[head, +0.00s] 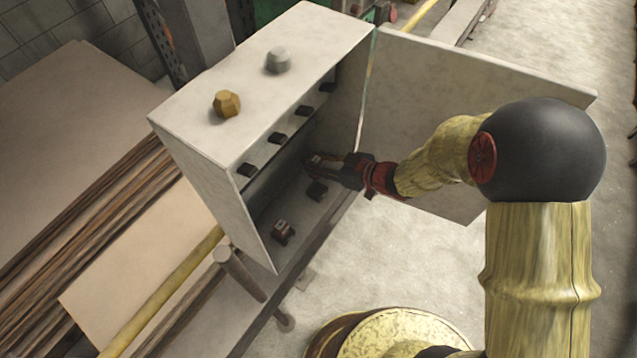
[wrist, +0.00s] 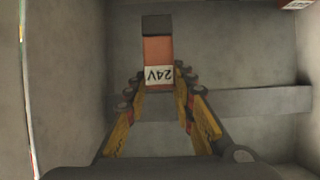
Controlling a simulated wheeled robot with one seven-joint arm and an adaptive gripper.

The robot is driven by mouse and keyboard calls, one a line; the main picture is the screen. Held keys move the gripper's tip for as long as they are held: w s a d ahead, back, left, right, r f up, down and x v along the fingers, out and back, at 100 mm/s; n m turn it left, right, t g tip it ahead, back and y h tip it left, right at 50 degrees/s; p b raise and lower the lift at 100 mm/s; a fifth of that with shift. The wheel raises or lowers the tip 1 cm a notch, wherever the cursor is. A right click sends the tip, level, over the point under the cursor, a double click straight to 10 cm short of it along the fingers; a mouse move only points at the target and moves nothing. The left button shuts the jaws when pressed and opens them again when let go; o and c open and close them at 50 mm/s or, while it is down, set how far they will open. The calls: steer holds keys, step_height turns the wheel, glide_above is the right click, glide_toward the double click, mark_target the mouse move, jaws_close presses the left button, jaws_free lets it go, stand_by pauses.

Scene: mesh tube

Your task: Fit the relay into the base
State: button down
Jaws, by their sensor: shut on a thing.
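The relay (wrist: 158,50) is an orange block with a white "24V" label, upside down in the wrist view, and a dark grey end pointing away from me. My gripper (wrist: 158,84) has its fingertips closed on both sides of its labelled end. In the head view my gripper (head: 328,165) reaches inside the open cabinet, and the relay is too small there to make out clearly. A dark block (head: 317,190), possibly a base, sits on the cabinet's inner face just below the gripper. I cannot tell whether the relay touches anything beyond.
The grey cabinet (head: 195,118) has its door (head: 450,110) swung open at right, beside my arm. Several dark blocks (head: 277,138) line its inner edge. A brownish block (head: 283,232) sits lower inside. Two knobs (head: 227,103) are on the outer face. A grey bar (wrist: 260,102) crosses the wrist view.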

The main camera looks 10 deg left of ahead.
step_height(320, 180, down, 10)
steer(key=b, duration=0.4)
steer(key=shift+r, duration=0.15)
steer(key=c, duration=1.5)
jaws_free()
steer(key=p+v, duration=0.4)
steer(key=v, duration=0.8)
steer(key=shift+p, duration=0.35)
